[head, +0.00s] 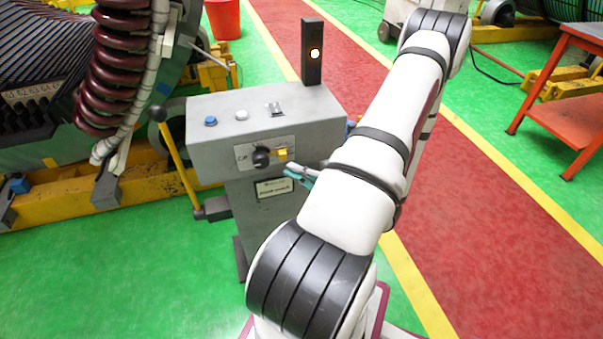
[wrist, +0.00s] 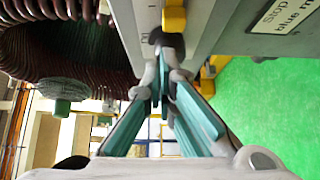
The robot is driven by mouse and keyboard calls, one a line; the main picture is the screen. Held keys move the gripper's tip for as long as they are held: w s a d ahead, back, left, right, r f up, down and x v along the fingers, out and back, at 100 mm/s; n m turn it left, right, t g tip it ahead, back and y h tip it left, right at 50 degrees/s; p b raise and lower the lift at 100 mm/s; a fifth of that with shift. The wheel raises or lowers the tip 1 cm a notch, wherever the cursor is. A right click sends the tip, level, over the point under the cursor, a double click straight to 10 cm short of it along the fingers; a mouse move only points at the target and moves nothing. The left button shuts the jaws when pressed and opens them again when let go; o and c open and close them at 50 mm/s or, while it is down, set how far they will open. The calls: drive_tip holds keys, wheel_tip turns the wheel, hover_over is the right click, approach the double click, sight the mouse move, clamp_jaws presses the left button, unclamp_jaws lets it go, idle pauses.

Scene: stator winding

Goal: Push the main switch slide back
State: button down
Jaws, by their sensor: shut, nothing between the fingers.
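The grey control console (head: 230,120) stands in the middle of the head view. Its front face has a light label plate with a black knob (head: 261,157) and a yellow tab (head: 283,154) to the knob's right. In the wrist view the yellow tab (wrist: 174,19) and black knob (wrist: 168,40) are just beyond my fingertips. My gripper (head: 292,171), with teal fingers, is shut and empty, just below and right of the tab. In the wrist view its fingertips (wrist: 163,70) meet near the knob; I cannot tell whether they touch it.
The console top carries a blue button (head: 210,121), a white button (head: 241,115) and a small metal switch (head: 275,109). A black post with a lit lamp (head: 314,53) rises behind. A yellow lever (head: 178,150) stands at left. The green floor in front is clear.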

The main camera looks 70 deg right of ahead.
sight(285, 160)
drive_tip(key=w, duration=0.3)
drive_tip(key=w+d, duration=0.1)
drive_tip(key=w, duration=0.1)
drive_tip(key=shift+w, duration=0.4)
drive_tip(key=shift+s+d, duration=0.1)
drive_tip(key=shift+s+d+r+p, duration=0.1)
drive_tip(key=shift+s+d+p, duration=0.2)
drive_tip(key=shift+s+d, duration=0.35)
drive_tip(key=shift+s, duration=0.25)
